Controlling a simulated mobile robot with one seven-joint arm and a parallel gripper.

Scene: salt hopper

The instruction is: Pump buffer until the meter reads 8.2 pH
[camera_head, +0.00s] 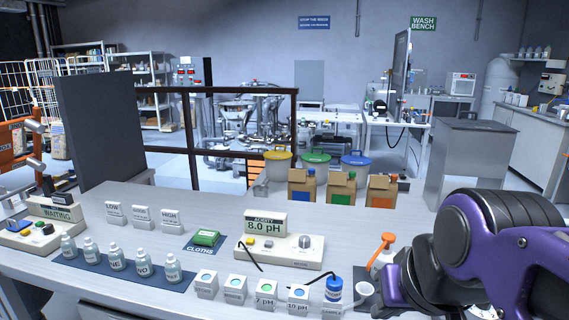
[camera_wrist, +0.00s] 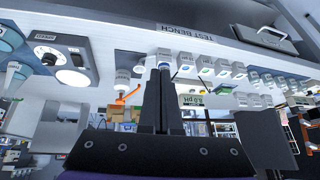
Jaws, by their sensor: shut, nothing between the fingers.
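The acidity meter (camera_head: 279,251) stands mid-bench, and its display (camera_head: 265,225) reads 8.0 pH. In the wrist view the display (camera_wrist: 191,100) appears upside down. A white pump bottle with an orange spout (camera_head: 383,255) stands to the right of the meter, partly hidden by my arm. Its orange spout also shows in the wrist view (camera_wrist: 128,96), left of my fingers. A small white cup (camera_head: 363,290) sits below the bottle in the picture, with a dark cable near it. My gripper (camera_wrist: 161,75) is shut and empty. Its fingertips cannot be made out in the head view.
Small bottles stand on a dark mat (camera_head: 120,275) at left. Cardboard boxes (camera_head: 343,189) stand at the back edge.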

